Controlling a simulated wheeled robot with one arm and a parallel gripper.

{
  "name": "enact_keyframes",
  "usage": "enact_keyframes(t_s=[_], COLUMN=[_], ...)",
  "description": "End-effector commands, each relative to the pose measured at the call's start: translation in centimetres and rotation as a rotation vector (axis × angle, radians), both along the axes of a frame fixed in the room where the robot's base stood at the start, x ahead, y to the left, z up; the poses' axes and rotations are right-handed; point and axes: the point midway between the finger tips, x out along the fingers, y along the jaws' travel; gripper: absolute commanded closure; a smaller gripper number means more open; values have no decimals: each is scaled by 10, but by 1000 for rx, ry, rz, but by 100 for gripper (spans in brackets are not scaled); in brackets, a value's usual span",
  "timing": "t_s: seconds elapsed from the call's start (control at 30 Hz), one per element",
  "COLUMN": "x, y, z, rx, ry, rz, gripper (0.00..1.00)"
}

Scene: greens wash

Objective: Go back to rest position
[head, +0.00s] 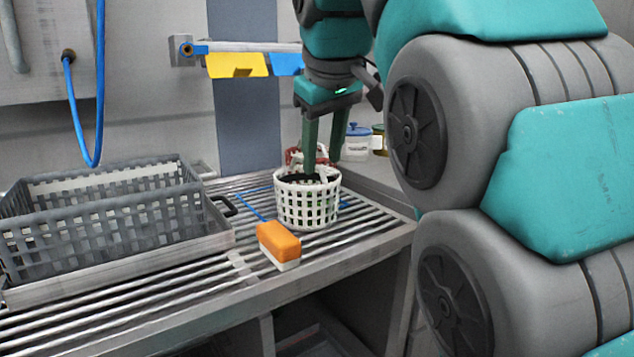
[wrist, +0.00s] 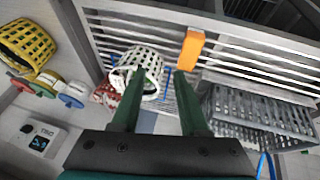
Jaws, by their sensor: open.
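My gripper (head: 325,128) points down just above a white lattice basket (head: 306,204) on the slatted steel rack. In the wrist view the two green fingers (wrist: 152,88) stand apart with nothing clearly between them. The white basket (wrist: 139,66) lies beyond the fingertips there, partly behind the left finger. In the head view the fingers overlap the basket's back rim and handle, so I cannot tell whether they touch it. The basket's contents look dark and are mostly hidden.
An orange and white block (head: 279,244) lies on the rack (head: 150,275) in front of the basket. A grey crate (head: 105,225) stands at left. A blue-lidded jar (head: 356,143) is behind. A yellow basket (wrist: 27,43) shows in the wrist view. A blue hose (head: 75,120) hangs at left.

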Motion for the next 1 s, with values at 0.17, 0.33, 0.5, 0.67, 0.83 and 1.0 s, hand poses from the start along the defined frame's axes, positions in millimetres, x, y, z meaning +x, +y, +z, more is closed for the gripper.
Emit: enact_keyframes(t_s=[0.17,0.33,0.5,0.67,0.83,1.0], x=[-2,-6,-11,-24,-48,-81], y=[-8,-17,-30,-48,-73,-95], z=[-11,-24,-44,-71,-119,-170], rx=[3,9,15,24,35,43], ry=[25,52,89,140,220,299], rz=[-26,-59,-104,-164,-253,-343], gripper=[56,56,56,56,56,56])
